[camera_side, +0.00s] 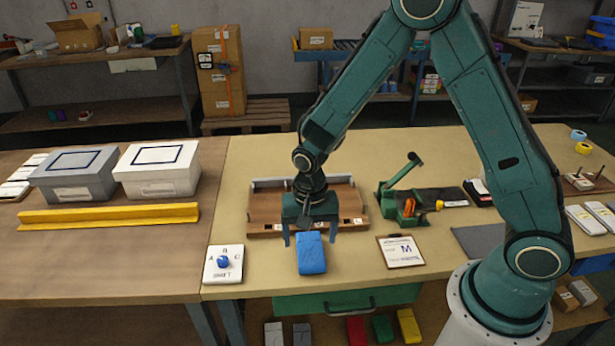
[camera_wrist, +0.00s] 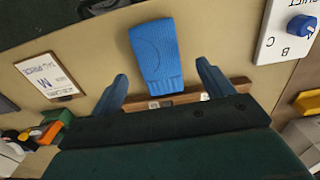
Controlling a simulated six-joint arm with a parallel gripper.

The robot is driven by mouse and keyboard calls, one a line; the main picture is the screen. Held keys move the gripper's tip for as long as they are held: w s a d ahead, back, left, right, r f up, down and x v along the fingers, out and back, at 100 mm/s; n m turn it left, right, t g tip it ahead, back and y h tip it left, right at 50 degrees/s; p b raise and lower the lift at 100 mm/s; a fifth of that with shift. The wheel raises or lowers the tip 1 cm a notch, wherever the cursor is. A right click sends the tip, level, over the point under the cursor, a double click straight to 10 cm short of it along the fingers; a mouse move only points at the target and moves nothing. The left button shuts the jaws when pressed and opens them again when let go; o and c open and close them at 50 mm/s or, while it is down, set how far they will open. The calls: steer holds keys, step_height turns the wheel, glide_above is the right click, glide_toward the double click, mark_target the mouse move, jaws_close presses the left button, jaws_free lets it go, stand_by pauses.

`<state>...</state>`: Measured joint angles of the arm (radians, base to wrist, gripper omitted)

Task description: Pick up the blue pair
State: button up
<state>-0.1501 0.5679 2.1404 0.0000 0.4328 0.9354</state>
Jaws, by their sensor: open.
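The blue pair (camera_side: 311,254) is a folded blue sock bundle lying on the tan table near its front edge. In the wrist view the blue pair (camera_wrist: 157,55) is at upper middle, its ribbed end towards my gripper. My gripper (camera_side: 309,240) hangs above and just behind it in the side view, with its two fingers spread. In the wrist view my gripper (camera_wrist: 162,82) shows a finger on each side of the ribbed end, with gaps between. Nothing is between the fingers that I can see being touched.
A wooden tray (camera_side: 265,228) lies behind my gripper. A white dial plate (camera_side: 223,265) is left of the blue pair, and a clipboard (camera_side: 400,252) marked M is right. A green lever device (camera_side: 408,207) stands farther back. A yellow bar (camera_side: 110,215) lies at left.

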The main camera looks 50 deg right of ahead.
mark_target(310, 250)
steer(key=shift+d+f, duration=0.1)
steer(key=shift+f, duration=1.85)
steer(key=c, duration=1.1)
steer(key=shift+r, duration=0.15)
step_height(310, 250, up, 20)
steer(key=shift+f, duration=0.1)
